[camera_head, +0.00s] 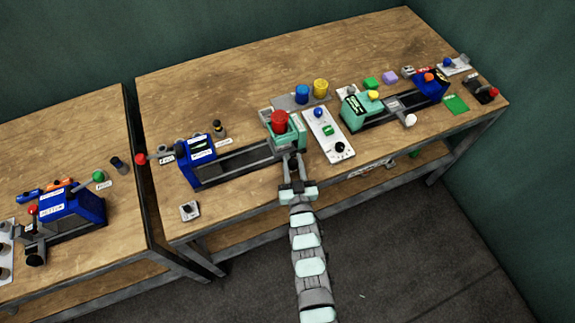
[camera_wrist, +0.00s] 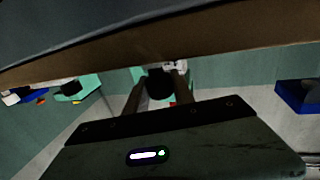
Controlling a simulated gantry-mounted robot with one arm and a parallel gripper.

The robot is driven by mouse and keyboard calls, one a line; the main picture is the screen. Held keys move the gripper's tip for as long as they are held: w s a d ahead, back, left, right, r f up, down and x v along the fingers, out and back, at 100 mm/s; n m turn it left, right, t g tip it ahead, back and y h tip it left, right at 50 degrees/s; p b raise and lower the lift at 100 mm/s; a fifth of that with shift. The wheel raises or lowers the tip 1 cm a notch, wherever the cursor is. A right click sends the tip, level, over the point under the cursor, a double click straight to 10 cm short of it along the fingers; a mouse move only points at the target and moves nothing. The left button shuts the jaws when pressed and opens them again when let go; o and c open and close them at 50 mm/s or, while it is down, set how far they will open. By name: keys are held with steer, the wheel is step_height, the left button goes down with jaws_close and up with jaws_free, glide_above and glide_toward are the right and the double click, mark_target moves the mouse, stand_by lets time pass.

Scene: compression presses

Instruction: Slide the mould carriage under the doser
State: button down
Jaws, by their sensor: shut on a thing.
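The middle press has a blue labelled housing (camera_head: 197,155) at the left end of a dark rail bed (camera_head: 240,163). At its right end stands a teal housing with a red cylinder (camera_head: 279,121) on top, which looks like the doser. My gripper (camera_head: 291,166) reaches in from the front, just below this teal end. In the wrist view, my gripper's fingers (camera_wrist: 158,92) are shut on a round black knob (camera_wrist: 160,82), which looks like the carriage handle. The mould carriage itself is mostly hidden by the teal housing and my gripper. The visible rail to the left is empty.
Right of the press lies a white control panel (camera_head: 328,135) with a black knob. Further right, a second press has a teal housing (camera_head: 362,108), white knob (camera_head: 410,120) and blue housing (camera_head: 431,86). A small switch box (camera_head: 190,210) sits at the front left.

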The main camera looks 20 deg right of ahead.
steer(key=shift+d+f, duration=0.1)
steer(key=shift+f, duration=0.05)
steer(key=c, duration=1.5)
jaws_free()
steer(key=o, duration=0.4)
steer(key=shift+d, duration=0.15)
steer(key=v, duration=1)
steer(key=shift+s, duration=0.4)
